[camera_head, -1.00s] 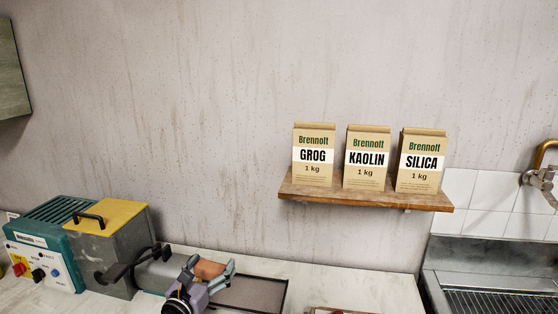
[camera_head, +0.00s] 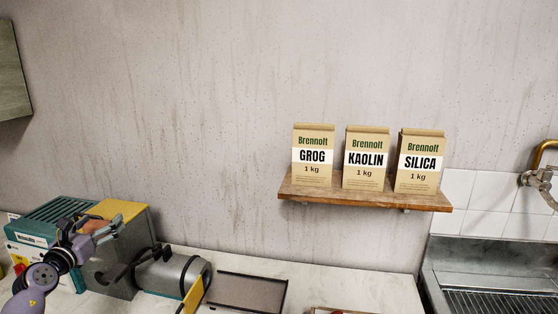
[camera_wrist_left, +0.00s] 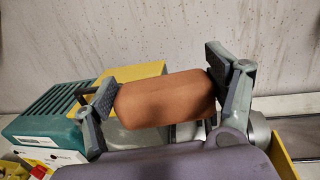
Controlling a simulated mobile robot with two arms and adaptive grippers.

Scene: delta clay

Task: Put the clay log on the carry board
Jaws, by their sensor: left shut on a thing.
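My left gripper (camera_head: 98,226) is shut on the orange-brown clay log and holds it in the air in front of the teal and grey machine. In the left wrist view the clay log (camera_wrist_left: 165,98) lies across between the two fingers, one at each end. In the head view the log (camera_head: 88,227) is small and partly covered by the gripper. The carry board cannot be made out for certain; a brown wooden edge (camera_head: 335,310) shows at the bottom of the head view, mostly cut off. My right gripper is not in view.
The machine (camera_head: 115,270) has a yellow lid, a black handle and a grey barrel (camera_head: 168,273). A shallow dark tray (camera_head: 250,291) lies right of the barrel. A sink (camera_head: 490,270) is at the right. A wall shelf (camera_head: 365,197) holds three paper bags. Bare worktop (camera_head: 375,288) lies before the sink.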

